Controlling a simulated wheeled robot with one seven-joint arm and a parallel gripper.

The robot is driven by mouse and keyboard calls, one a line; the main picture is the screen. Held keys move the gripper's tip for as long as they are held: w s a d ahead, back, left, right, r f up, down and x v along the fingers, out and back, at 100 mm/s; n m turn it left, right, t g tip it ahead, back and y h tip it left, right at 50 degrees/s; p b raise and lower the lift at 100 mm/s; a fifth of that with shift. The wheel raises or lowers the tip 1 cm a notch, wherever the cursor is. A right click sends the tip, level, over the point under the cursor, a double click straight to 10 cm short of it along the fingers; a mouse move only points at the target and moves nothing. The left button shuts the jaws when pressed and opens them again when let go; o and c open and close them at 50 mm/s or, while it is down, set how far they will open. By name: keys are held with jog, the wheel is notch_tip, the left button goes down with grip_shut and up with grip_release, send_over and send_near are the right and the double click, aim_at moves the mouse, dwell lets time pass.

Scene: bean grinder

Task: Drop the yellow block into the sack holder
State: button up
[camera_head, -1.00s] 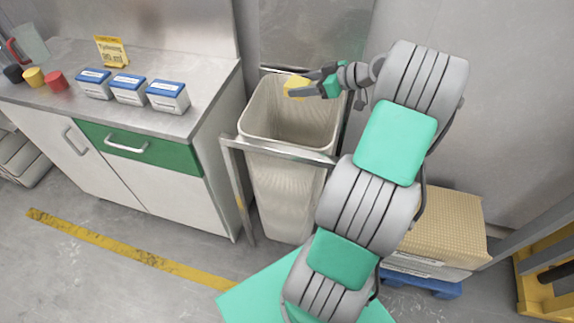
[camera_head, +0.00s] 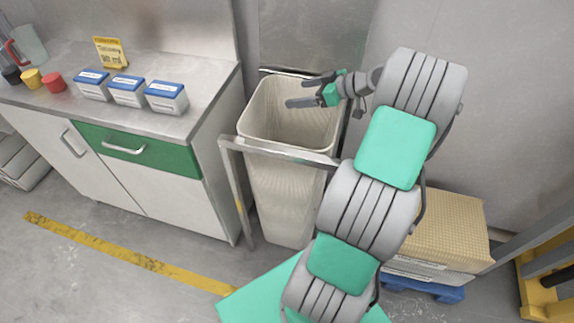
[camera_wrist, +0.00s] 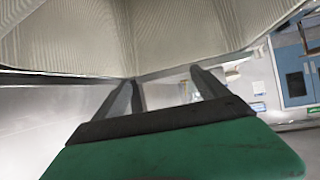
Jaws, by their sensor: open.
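The sack holder (camera_head: 262,143) is a metal frame with a tall, open-topped beige sack (camera_head: 282,188) in it, right of the cabinet in the head view. My gripper (camera_head: 298,91) is over the sack's opening, its fingers pointing left, spread apart and empty. In the wrist view my gripper (camera_wrist: 165,85) also shows two separated fingers with nothing between them. The ribbed sack wall (camera_wrist: 190,35) fills the top of that view. The yellow block is not visible in either current view; the sack's bottom is hidden from the head camera.
A steel-topped cabinet (camera_head: 215,75) stands left, bearing several blue-lidded boxes (camera_head: 128,91), a yellow sign (camera_head: 110,52), and red (camera_head: 54,82) and yellow (camera_head: 31,78) cylinders. A stack of beige sheets (camera_head: 447,228) on a blue pallet (camera_head: 425,289) lies right. The wall is close behind.

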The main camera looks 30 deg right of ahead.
jog(key=v, duration=0.7)
jog(key=shift+s+d, duration=0.2)
jog(key=shift+s, duration=0.15)
jog(key=shift+r, duration=0.15)
